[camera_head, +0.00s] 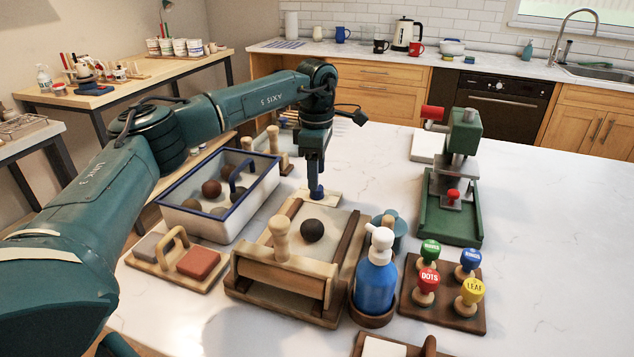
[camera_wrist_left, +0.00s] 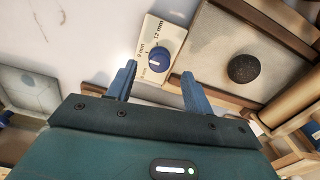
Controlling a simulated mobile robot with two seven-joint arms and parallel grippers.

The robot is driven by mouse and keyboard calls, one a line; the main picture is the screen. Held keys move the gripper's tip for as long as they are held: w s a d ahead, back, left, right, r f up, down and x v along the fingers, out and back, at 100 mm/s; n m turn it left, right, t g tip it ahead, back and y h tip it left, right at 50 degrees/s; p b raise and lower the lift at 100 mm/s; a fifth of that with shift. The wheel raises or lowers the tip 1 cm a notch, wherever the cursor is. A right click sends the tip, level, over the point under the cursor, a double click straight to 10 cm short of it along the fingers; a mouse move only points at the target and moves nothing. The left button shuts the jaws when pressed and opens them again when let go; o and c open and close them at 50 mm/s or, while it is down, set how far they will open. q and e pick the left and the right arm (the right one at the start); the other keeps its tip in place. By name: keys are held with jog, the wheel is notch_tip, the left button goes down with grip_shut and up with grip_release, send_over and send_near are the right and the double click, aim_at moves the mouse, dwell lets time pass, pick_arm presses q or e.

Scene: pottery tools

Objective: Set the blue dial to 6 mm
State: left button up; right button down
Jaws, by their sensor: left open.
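The blue dial (camera_wrist_left: 160,58) is a round knob on a cream plate (camera_wrist_left: 142,85). Millimetre labels are printed around it; "12 mm" reads clearly, the others are small and tilted. A pale mark shows on the dial, but I cannot tell surely which label it points to. My left gripper (camera_wrist_left: 158,84) is open, with its two blue fingers apart and the dial beyond and between their tips. In the head view my left gripper (camera_head: 316,188) points down over the cream plate (camera_head: 328,199), largely hiding the dial. My right gripper is not in view.
A wooden slab roller (camera_head: 285,270) with a dark clay ball (camera_head: 312,230) stands just in front of the plate. A blue-rimmed bin (camera_head: 190,224) is to the left. A blue bottle (camera_head: 375,285), stamps and a green press (camera_head: 455,220) are to the right.

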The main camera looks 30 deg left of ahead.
pick_arm(q)
jog(key=shift+f, duration=1.85)
jog(key=shift+c, duration=0.5)
jog(key=c, duration=0.9)
